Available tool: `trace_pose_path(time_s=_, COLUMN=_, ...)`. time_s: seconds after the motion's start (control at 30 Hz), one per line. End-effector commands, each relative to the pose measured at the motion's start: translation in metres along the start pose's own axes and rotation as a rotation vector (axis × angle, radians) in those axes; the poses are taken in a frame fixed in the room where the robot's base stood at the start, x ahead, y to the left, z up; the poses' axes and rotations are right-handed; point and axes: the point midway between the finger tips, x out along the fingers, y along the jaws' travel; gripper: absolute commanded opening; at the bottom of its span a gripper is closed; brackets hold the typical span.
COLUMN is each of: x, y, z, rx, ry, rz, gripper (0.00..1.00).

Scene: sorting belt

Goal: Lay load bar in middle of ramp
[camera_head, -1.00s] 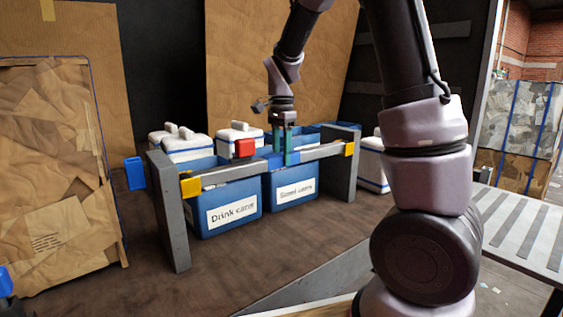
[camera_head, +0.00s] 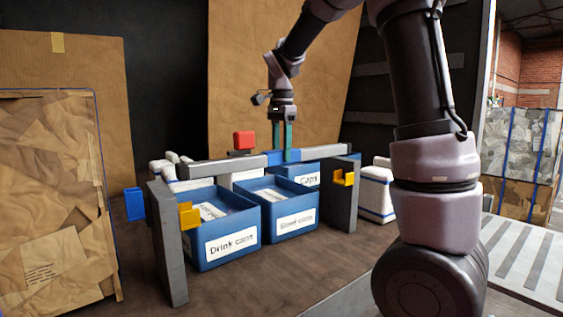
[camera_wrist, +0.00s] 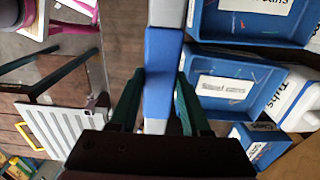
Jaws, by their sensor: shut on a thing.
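The load bar is a long grey bar with a blue middle (camera_head: 283,157). My gripper (camera_head: 280,150) is shut on that blue middle, with its green fingers on both sides. The bar is level, above and behind two grey posts with yellow brackets (camera_head: 190,215), clear of the brackets. In the wrist view the bar's blue part (camera_wrist: 160,75) runs between my fingers (camera_wrist: 160,90). A pale slatted surface (camera_head: 525,258) lies at the right; I cannot tell whether it is the ramp.
Blue bins (camera_head: 232,243) labelled for cans stand between and behind the posts. A red block (camera_head: 244,140) shows just above the bar. White boxes (camera_head: 375,195) stand behind. Cardboard bales (camera_head: 55,200) fill the left. The brown floor in front is clear.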

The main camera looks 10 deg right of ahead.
Motion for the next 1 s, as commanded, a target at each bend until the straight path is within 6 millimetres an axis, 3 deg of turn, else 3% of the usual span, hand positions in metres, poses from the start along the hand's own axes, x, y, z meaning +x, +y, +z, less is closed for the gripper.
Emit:
trace_pose_path(time_s=0.43, x=-0.007, y=-0.001, z=0.0, rx=0.001, ry=0.0, rz=-0.004, gripper=0.0)
trace_pose_path(time_s=1.0, x=-0.053, y=-0.001, z=0.0, rx=0.001, ry=0.0, rz=-0.005, gripper=0.0)
